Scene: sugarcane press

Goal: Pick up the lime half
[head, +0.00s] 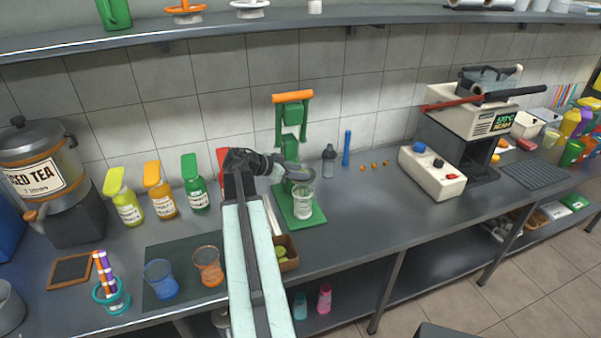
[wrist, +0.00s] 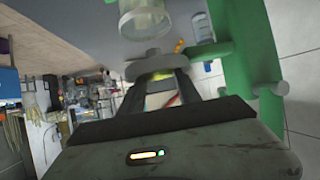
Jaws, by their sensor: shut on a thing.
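My gripper (head: 276,165) reaches in at the green press (head: 292,143), level with its grey cup holder and below the orange handle. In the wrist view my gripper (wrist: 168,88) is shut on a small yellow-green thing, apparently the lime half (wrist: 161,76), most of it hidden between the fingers. The grey round holder (wrist: 145,68) is right at the fingertips; I cannot tell whether the lime touches it. In the head view the held lime is hidden by my gripper.
A clear cup (head: 303,200) stands on the press's green base. A brown box (head: 289,262) with green limes lies in front, partly behind my arm. The right counter front is clear.

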